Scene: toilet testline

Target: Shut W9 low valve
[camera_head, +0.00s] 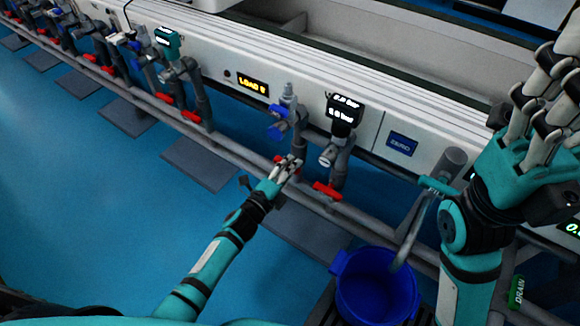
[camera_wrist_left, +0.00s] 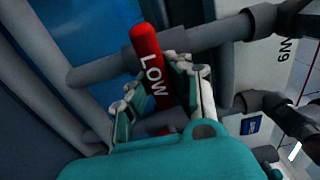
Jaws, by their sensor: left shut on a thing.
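The red valve handle marked LOW (camera_wrist_left: 149,60) stands between the fingers of my left gripper (camera_wrist_left: 160,85) in the left wrist view. The handle lies roughly crosswise to the grey pipe (camera_wrist_left: 100,72) behind it. A W9 label (camera_wrist_left: 285,50) shows on the white panel at the upper right of that view. In the head view my left gripper (camera_head: 290,168) is shut on this handle at the low pipe, and only a bit of red (camera_head: 279,159) shows beside the fingers. My right gripper (camera_head: 545,85) is raised at the right, with spread fingers, open and empty.
Another red handle (camera_head: 328,190) sits on the pipe just right of my left gripper. A blue bucket (camera_head: 375,290) stands in front at lower right.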

